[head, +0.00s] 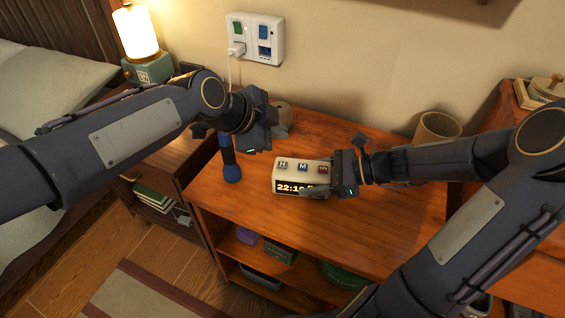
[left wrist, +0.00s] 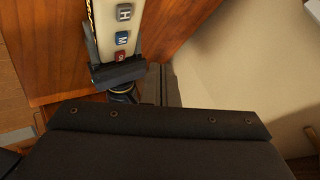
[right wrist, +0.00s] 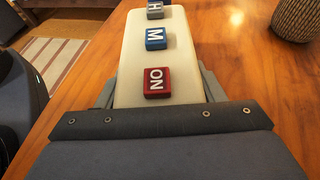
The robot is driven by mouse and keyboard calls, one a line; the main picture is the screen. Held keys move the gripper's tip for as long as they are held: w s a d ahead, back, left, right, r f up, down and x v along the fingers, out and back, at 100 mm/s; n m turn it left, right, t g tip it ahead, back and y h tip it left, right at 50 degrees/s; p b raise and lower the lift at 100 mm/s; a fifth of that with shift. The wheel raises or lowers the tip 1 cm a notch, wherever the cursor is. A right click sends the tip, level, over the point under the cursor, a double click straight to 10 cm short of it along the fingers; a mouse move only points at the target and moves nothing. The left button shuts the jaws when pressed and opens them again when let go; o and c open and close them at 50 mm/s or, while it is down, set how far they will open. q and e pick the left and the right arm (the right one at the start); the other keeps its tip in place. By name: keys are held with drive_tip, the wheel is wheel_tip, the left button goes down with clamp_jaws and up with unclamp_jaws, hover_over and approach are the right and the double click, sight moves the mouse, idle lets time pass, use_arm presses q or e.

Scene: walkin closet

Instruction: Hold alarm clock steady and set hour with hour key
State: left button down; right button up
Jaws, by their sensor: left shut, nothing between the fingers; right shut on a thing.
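The cream alarm clock (head: 311,189) stands on the wooden dresser top, its display reading 22 and blurred or partly covered minutes. On top are a grey H hour key (head: 283,165), a blue M key (head: 303,167) and a red ON key (head: 322,169). My right gripper (head: 343,178) is shut on the clock's right end; in the right wrist view its fingers flank the clock body (right wrist: 150,25). My left gripper (head: 262,128) is shut and empty, above and left of the clock, apart from it.
A beige rounded object (head: 284,118) is partly hidden behind that gripper. A woven cup (head: 437,127) stands at the back right. The dresser top (head: 390,220) before the clock is clear.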

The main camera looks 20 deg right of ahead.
sight(278, 166)
use_arm(q)
wheel_tip(278, 166, up, 3)
drive_tip(key=shift+f, duration=0.15)
drive_tip(key=shift+f, duration=0.1)
drive_tip(key=shift+f, duration=4.35)
drive_tip(key=shift+f, duration=0.4)
drive_tip(key=shift+f, duration=0.45)
drive_tip(key=shift+r, duration=0.9)
